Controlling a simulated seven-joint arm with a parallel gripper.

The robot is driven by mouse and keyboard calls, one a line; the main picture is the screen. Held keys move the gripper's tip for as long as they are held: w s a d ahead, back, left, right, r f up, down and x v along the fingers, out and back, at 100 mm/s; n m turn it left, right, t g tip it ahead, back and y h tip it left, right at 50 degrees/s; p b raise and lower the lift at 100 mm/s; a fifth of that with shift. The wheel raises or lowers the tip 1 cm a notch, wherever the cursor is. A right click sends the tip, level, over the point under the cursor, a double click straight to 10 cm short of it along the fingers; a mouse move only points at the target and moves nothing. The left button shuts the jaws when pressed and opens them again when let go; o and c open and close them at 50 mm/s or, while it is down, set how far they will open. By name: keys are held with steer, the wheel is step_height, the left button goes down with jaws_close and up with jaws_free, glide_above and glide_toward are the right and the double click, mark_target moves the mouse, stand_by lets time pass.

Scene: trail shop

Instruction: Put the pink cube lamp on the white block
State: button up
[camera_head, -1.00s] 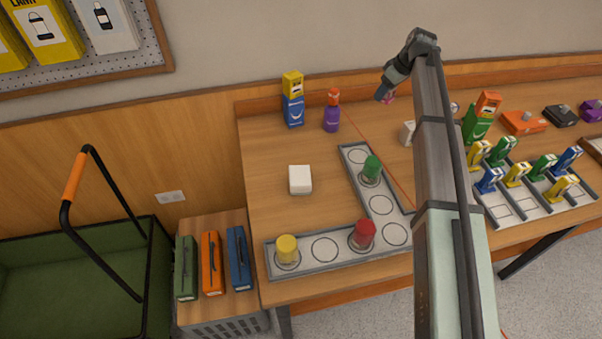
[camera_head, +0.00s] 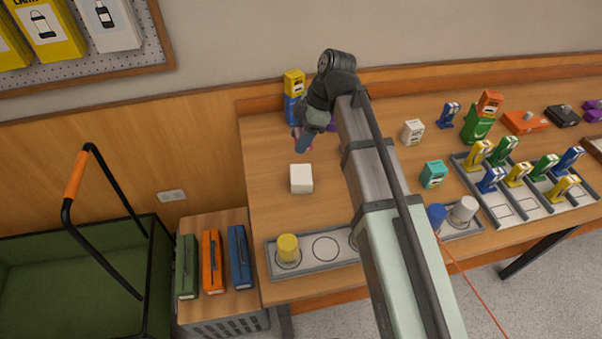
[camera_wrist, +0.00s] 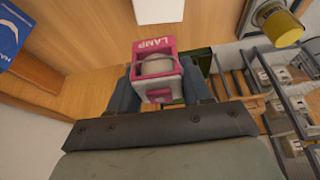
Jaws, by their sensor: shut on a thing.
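The pink cube lamp (camera_wrist: 154,46) is between the two fingers of my gripper (camera_wrist: 158,84) in the wrist view, with "LAMP" lettering and a pale round middle. My gripper is shut on it. In the head view my gripper (camera_head: 303,142) is above the left part of the table, just behind the white block, and only a sliver of pink shows there. The white block (camera_head: 301,179) lies on the table with a bare top. It also shows at the top edge of the wrist view (camera_wrist: 158,11), apart from the lamp.
A yellow-and-blue stacked item (camera_head: 293,84) stands behind my gripper. A grey tray (camera_head: 274,262) with a yellow cylinder (camera_head: 288,247) lies in front of the block. Several small lamps stand to the right. My arm hides the table's middle.

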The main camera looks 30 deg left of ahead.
mark_target(293, 175)
steer(key=shift+s, duration=0.55)
steer(key=shift+s+f, duration=0.1)
steer(key=shift+f, duration=4.9)
steer(key=shift+f, duration=0.15)
steer(key=o, duration=1.1)
steer(key=v, duration=1.2)
